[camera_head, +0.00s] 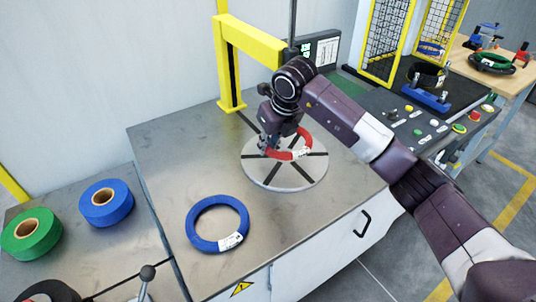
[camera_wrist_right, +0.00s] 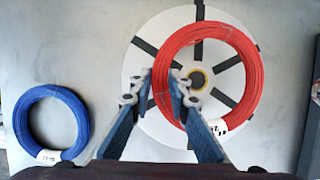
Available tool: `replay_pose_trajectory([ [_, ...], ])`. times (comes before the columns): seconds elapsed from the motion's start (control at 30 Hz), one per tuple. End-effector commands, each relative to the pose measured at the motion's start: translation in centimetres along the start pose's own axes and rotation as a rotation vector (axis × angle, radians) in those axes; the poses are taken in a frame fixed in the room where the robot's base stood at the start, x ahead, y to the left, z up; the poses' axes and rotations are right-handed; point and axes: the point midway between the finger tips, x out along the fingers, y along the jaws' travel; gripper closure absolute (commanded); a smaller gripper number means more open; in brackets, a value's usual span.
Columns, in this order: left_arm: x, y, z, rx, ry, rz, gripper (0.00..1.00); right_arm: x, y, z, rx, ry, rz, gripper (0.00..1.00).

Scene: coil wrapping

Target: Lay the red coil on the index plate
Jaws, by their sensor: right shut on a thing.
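The red coil (camera_head: 287,155) is a ring with a white label, over the index plate (camera_head: 288,182), a pale round disc with black radial strips. My right gripper (camera_head: 269,147) reaches down from above and is shut on the ring's left side. In the right wrist view, the gripper (camera_wrist_right: 164,88) has its fingers on either side of the red coil's (camera_wrist_right: 252,75) band. There the coil is off-centre to the right on the plate (camera_wrist_right: 172,24), and the hub shows inside the ring. I cannot tell whether the coil touches the plate. My left gripper is not in view.
A blue coil (camera_head: 193,231) lies on the metal table in front of the plate. Green (camera_head: 45,242) and blue (camera_head: 120,211) tape rolls sit at the left. A yellow frame (camera_head: 230,75) stands behind the plate. A button panel (camera_head: 425,125) is at the right.

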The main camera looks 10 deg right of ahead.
Motion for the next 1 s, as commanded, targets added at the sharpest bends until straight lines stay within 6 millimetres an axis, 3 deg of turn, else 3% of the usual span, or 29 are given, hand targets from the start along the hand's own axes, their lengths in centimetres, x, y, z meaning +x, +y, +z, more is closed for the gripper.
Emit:
replay_pose_trajectory([
  [0.17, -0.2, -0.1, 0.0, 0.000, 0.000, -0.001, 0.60, 1.0, 0.1, -0.4, 0.000, -0.001, 0.001, 1.00],
  [0.4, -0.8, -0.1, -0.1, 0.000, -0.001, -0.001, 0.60, 4.0, 0.1, -1.6, 0.000, -0.001, 0.001, 1.00],
  [0.6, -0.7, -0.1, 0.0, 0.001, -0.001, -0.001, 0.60, 4.2, 0.1, -1.6, -0.001, -0.003, 0.000, 1.00],
  [0.63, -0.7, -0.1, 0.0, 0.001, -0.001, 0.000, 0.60, 4.3, 0.1, -1.8, -0.001, 0.000, 0.001, 0.80],
  [0.77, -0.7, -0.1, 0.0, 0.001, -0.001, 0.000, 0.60, 4.2, 0.1, -1.8, -0.001, 0.000, 0.001, 0.66],
  [1.0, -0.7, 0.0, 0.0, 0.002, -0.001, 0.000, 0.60, 4.2, 0.1, -1.8, 0.000, 0.000, 0.000, 0.66],
])
